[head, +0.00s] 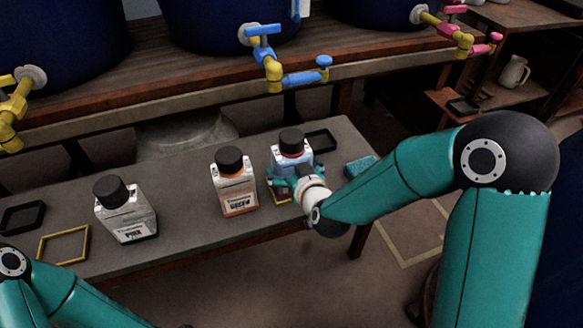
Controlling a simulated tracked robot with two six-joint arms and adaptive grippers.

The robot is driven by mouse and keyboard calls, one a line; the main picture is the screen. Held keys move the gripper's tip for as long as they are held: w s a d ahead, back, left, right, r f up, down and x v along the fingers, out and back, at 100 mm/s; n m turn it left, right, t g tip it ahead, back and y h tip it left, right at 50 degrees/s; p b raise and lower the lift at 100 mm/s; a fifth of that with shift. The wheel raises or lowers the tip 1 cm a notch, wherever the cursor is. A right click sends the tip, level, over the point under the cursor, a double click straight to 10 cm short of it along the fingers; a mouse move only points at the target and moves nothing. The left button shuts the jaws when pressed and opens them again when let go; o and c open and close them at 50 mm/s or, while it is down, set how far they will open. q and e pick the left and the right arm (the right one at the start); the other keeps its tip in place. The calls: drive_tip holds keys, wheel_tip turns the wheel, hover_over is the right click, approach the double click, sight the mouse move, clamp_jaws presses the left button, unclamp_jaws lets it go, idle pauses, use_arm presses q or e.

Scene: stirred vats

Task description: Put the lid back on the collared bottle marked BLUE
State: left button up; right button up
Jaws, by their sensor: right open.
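Three square bottles with black caps stand upright on the grey bench (180,180). The right bottle (291,159) has a bluish label, mostly covered by my gripper, so I cannot read its marking. Its black lid (291,141) sits on top; I cannot tell how firmly. My right gripper (283,184) is open, low at the front of this bottle, its fingers close to the sides. I cannot tell if they touch. The middle bottle (234,183) has an orange-edged label, and the left bottle (126,212) a white label. My left gripper is out of view.
A yellow frame (41,249) and a black tray (6,229) lie at the left of the bench. Another black tray (321,139) and a teal sponge (358,168) lie at the right. Blue vats with a blue tap (270,66) stand behind.

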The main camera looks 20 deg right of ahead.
drive_tip(key=shift+r, duration=0.1)
drive_tip(key=p+v, duration=0.1)
drive_tip(key=v, duration=0.5)
drive_tip(key=shift+s+r, duration=0.1)
drive_tip(key=shift+s, duration=0.05)
drive_tip(key=shift+b+v, duration=2.85)
drive_tip(key=shift+b, duration=1.15)
